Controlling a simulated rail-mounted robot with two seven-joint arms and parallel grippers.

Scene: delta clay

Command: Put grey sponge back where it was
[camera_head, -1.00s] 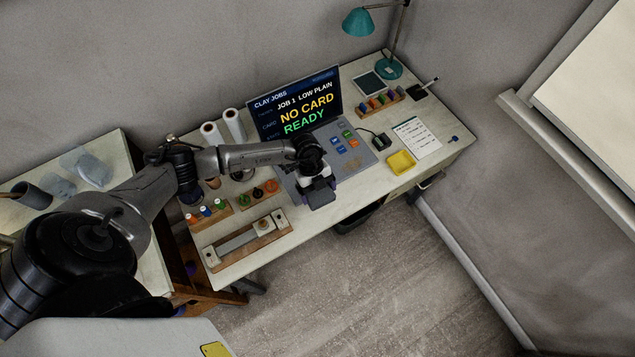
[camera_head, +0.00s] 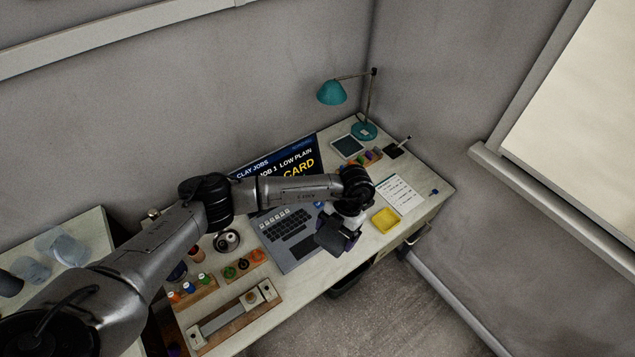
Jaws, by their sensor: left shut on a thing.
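My left gripper (camera_head: 338,238) reaches in from the left and hangs over the front right of the laptop-like console, to the left of the yellow tray (camera_head: 384,221). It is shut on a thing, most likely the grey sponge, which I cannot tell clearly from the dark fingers. I see no grey sponge lying elsewhere on the table. My right gripper is not in view.
The console (camera_head: 287,236) and its screen (camera_head: 255,173) stand mid-table. A white card (camera_head: 402,194), a teal lamp (camera_head: 332,92) and a rack of coloured blocks (camera_head: 371,158) are at the right. Wooden racks with coloured knobs (camera_head: 243,265) and a long fixture (camera_head: 232,317) are at the left.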

